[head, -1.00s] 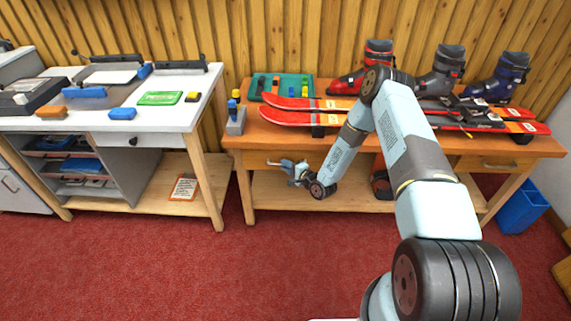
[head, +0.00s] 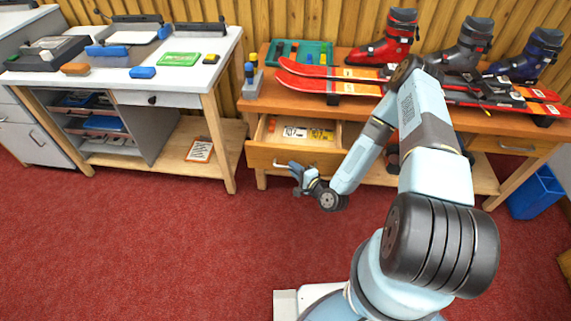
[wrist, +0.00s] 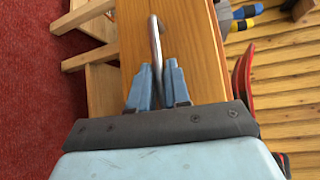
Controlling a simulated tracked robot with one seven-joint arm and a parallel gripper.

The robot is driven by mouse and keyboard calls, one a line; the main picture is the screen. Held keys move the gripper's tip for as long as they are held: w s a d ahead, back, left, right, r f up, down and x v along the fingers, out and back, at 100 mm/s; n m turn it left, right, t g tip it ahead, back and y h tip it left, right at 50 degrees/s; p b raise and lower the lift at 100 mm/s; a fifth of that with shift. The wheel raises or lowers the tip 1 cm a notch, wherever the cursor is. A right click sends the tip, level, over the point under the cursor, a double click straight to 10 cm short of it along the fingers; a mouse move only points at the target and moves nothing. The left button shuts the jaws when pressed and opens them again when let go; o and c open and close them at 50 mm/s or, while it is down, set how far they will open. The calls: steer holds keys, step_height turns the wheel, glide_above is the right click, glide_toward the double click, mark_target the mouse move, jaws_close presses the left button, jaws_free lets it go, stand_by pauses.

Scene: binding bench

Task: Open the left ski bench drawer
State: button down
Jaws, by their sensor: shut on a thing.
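The left ski bench drawer (head: 296,155) stands pulled out from the wooden ski bench in the head view. Small items, one yellow, show inside it. Its metal bar handle (wrist: 156,52) runs between my fingers in the wrist view. My gripper (head: 294,168) is at the drawer front in the head view, and its blue fingers (wrist: 158,88) are shut on the handle in the wrist view.
The ski bench (head: 262,100) carries red skis (head: 330,80), ski boots (head: 388,40) and a green tray (head: 300,52). A white-topped workbench (head: 190,75) stands to the left. A blue bin (head: 535,192) is at the right. Red carpet (head: 150,250) in front is clear.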

steer(key=shift+s+d+f, duration=0.15)
steer(key=shift+s+f, duration=0.05)
steer(key=shift+s, duration=0.3)
steer(key=c, duration=1.2)
jaws_free()
steer(key=shift+r, duration=0.1)
steer(key=shift+o, duration=0.2)
steer(key=shift+s, duration=0.1)
steer(key=v, duration=1.3)
steer(key=shift+s, duration=0.25)
